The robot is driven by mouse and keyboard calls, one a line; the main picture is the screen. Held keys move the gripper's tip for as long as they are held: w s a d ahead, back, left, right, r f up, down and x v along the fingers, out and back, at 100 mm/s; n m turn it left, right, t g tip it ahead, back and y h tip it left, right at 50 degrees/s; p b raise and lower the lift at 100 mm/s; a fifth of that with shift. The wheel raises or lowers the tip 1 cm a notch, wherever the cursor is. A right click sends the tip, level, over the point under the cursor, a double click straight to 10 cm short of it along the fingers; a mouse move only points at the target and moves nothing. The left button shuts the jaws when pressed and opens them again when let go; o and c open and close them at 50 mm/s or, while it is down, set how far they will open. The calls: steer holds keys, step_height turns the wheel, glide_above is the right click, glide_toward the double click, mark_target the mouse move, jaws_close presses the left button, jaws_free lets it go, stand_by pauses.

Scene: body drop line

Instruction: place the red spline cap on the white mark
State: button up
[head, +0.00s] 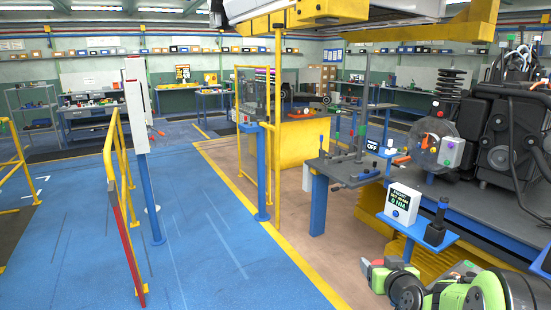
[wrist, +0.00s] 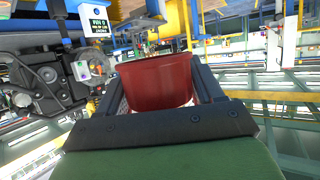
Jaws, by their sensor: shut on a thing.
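The red spline cap (wrist: 155,84) fills the middle of the wrist view, a dark red, cup-like piece with a wider rim. My gripper (wrist: 158,78) is shut on it, one dark finger along each side. The underside of the cap and whatever lies beyond it are hidden. In the head view my green and grey arm shows at the bottom right, and I cannot make out the cap there for certain. White corner lines (head: 38,190) lie on the blue floor at the far left; I cannot tell whether these are the white mark.
A grey workbench (head: 345,170) with upright tools stands right of centre. A white display box (head: 402,203) sits on a blue shelf beside a dark block (head: 436,233). Black machinery (head: 490,120) fills the right. A yellow rail (head: 118,170) and posts border the open blue floor (head: 210,245).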

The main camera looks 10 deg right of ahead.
steer(key=a+f+n+y, duration=0.1)
steer(key=a+f+y, duration=0.1)
steer(key=a+f, duration=0.5)
steer(key=s+d+r+m+h, duration=0.2)
steer(key=d+r+h, duration=0.1)
steer(key=d+r, duration=1)
steer(key=s+d+r+m+h, duration=0.1)
steer(key=s+d+r, duration=0.4)
steer(key=s+d, duration=0.1)
steer(key=s+d+r+m+g+h, duration=0.1)
steer(key=s+d+r, duration=0.3)
steer(key=s+d, duration=0.3)
steer(key=shift+s+d+r, duration=0.25)
steer(key=shift+s+r, duration=0.1)
steer(key=shift+s, duration=0.5)
step_height(320, 180, down, 28)
steer(key=b, duration=0.8)
steer(key=shift+r, duration=0.15)
steer(key=shift+f+b, duration=0.2)
steer(key=shift+b, duration=0.35)
steer(key=o, duration=1)
